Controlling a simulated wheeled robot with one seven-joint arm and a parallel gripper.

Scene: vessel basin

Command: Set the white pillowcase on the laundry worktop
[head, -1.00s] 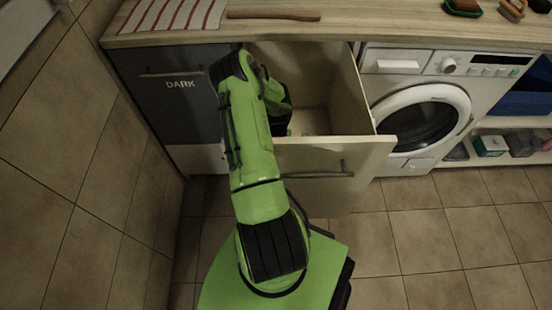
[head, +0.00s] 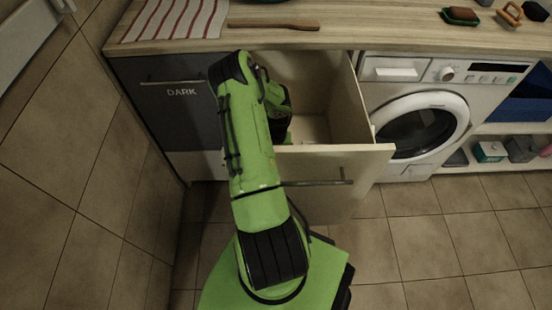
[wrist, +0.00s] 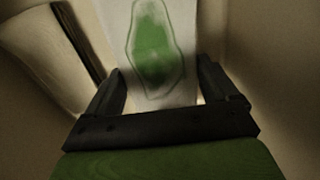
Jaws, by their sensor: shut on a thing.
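The laundry worktop (head: 390,33) is a wooden top along the back in the head view. Its middle stretch is bare. My gripper (wrist: 160,78) is down inside the open drawer (head: 335,160), hidden behind my arm in the head view. In the wrist view a pale piece with a green patch, seemingly the white pillowcase (wrist: 180,88), lies between my two dark fingers. My gripper is shut on it. The pillowcase does not show in the head view, and its full extent is hidden.
A red-striped cloth (head: 178,18) and a wooden stick (head: 274,24) lie on the worktop's left part. Brushes (head: 460,15) stand at its right. Below are a dark DARK front (head: 178,115) and a washing machine (head: 422,125). A tiled wall (head: 70,170) is close at left.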

